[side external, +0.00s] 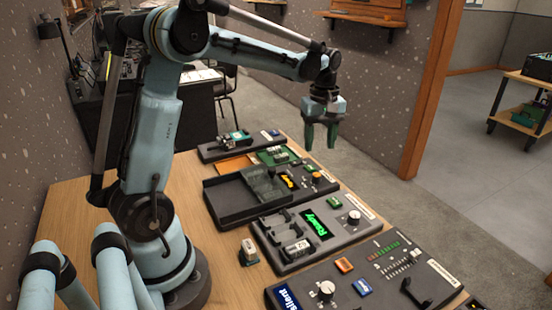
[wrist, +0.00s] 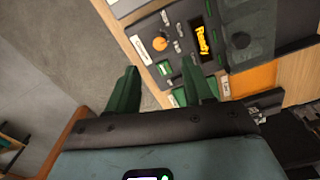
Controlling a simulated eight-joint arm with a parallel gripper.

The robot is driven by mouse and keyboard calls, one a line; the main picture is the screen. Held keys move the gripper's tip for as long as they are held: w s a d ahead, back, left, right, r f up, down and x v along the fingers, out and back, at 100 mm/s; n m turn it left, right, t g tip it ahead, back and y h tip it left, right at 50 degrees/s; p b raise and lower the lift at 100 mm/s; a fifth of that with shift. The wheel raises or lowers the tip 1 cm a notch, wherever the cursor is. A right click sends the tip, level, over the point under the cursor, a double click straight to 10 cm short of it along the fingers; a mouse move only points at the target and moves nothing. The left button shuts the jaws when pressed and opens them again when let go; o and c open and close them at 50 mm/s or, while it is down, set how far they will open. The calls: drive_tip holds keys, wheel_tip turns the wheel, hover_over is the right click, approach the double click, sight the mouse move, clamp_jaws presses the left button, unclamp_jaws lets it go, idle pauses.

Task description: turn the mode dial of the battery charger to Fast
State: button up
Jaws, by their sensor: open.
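The battery charger (side external: 275,233) appears to be the dark unit with cell bays and a green "Ready" display, in the middle of the bench in the side view. Its pale round dial (side external: 353,216) is at its right end; its setting is too small to read. My gripper (side external: 320,146) is open and empty, with green fingers pointing down, high above the far right bench edge and well away from the dial. In the wrist view, my gripper (wrist: 160,75) has its fingers apart with nothing between them. I cannot make out the charger there.
A unit with an orange display and orange knob (side external: 316,176) stands behind the charger; this knob shows in the wrist view (wrist: 159,44). A fader panel (side external: 372,262) with a white knob is in front. A small pale block (side external: 249,252) stands on the wooden bench (side external: 196,228).

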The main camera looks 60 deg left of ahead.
sight(317, 175)
wheel_tip(317, 175, down, 9)
drive_tip(key=shift+f, duration=0.2)
drive_tip(key=shift+c, duration=0.4)
clamp_jaws()
